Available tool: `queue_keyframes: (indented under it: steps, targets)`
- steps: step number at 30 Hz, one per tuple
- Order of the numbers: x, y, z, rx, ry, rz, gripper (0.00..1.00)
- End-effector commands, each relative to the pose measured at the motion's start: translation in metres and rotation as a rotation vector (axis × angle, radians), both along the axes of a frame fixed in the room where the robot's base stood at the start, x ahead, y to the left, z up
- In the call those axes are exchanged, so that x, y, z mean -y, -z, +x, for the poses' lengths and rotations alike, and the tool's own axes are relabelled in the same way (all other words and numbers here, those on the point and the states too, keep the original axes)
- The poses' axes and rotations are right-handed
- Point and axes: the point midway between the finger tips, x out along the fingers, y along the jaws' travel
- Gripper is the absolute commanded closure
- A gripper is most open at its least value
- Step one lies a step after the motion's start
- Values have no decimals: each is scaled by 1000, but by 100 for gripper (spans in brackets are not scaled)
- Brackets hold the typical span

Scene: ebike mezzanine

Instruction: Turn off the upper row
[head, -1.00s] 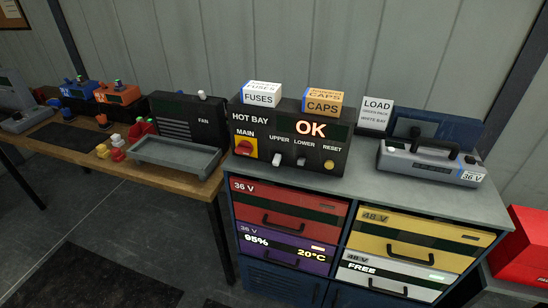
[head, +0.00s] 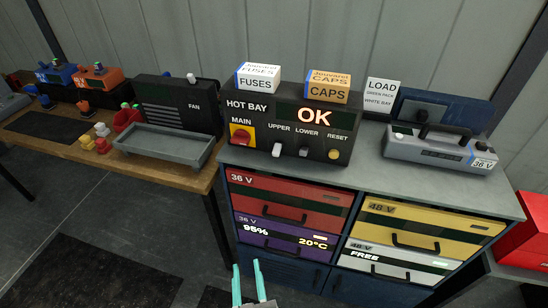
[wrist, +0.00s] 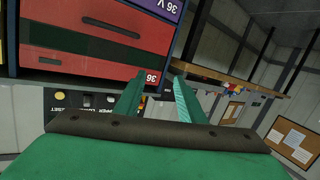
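The black HOT BAY panel (head: 245,118) stands on the grey cabinet top, its display reading OK. The white toggle under UPPER (head: 277,149) sits left of the toggle under LOWER (head: 303,151). The red MAIN knob (head: 242,138) is at the left and the yellow RESET button (head: 334,154) at the right. My gripper (head: 247,267) is low in front of the cabinet, below the panel and apart from it. Its teal fingers are apart with nothing between them. The wrist view, turned over, shows the fingers (wrist: 155,90) and part of the panel's controls (wrist: 86,100).
A FUSES box (head: 258,78) and a CAPS box (head: 328,87) sit on the panel. A LOAD sign (head: 382,95) and a grey 36 V unit (head: 440,150) stand to its right. Battery drawers, including a red one (head: 290,200), lie below. A grey tray (head: 165,150) is on the wooden bench.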

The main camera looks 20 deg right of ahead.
Motion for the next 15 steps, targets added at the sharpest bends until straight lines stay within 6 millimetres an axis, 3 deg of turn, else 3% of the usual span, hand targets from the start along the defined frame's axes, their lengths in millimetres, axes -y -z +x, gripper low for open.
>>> queue_keyframes:
  steps: [1,6,15]
  targets:
    - [6,-13,19,21,25,-6,64]
    - [29,-50,68,63,130,-11,64]
    - [72,-131,126,159,342,35,64]
